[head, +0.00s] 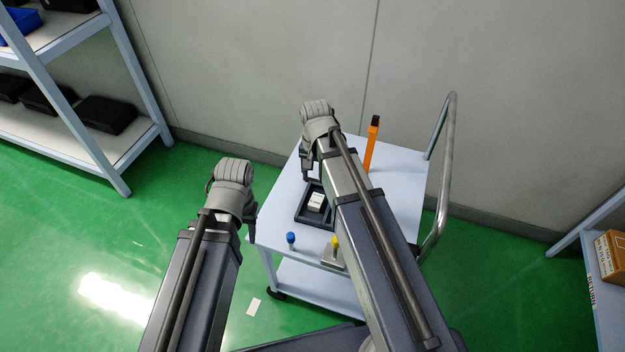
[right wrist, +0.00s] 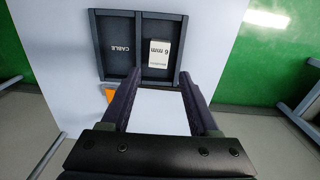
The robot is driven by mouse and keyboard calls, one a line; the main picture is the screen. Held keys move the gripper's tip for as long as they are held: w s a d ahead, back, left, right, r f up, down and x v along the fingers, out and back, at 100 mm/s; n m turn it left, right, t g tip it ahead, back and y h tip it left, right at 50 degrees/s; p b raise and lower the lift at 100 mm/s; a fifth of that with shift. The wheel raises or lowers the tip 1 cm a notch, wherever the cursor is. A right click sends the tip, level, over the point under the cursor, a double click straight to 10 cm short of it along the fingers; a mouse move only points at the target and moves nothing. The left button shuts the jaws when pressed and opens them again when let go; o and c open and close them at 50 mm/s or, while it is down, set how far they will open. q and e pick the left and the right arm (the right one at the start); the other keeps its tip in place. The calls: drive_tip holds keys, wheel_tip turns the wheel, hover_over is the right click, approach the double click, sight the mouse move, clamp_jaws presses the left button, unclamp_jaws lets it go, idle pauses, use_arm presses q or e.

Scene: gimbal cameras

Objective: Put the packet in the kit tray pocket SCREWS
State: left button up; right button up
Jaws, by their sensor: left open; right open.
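The packet, a small white block marked "6 mm" (right wrist: 159,55), sits slightly turned inside the right-hand pocket of the dark kit tray (right wrist: 113,77) in the right wrist view. The left-hand pocket is marked CABLE and is empty. No SCREWS marking is readable. In the head view the packet (head: 315,201) shows in the tray (head: 300,217) on the cart. My right gripper (head: 306,172) is open; its fingers (right wrist: 160,98) are empty, with the packet beyond them. My left gripper (head: 252,230) is open beside the cart's left edge, away from the tray.
The pale blue cart (head: 400,200) has a metal handle (head: 440,180) at right. On it stand an orange upright object (head: 372,145), a blue-capped item (head: 291,241) and a yellow-topped item (head: 335,243). Shelving (head: 120,160) stands at left. A white card (head: 254,307) lies on the floor.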

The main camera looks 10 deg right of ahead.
drive_tip(key=s+a+n+h, duration=0.1)
drive_tip(key=s+a+n, duration=0.9)
drive_tip(key=s, duration=0.4)
drive_tip(key=shift+c, duration=0.3)
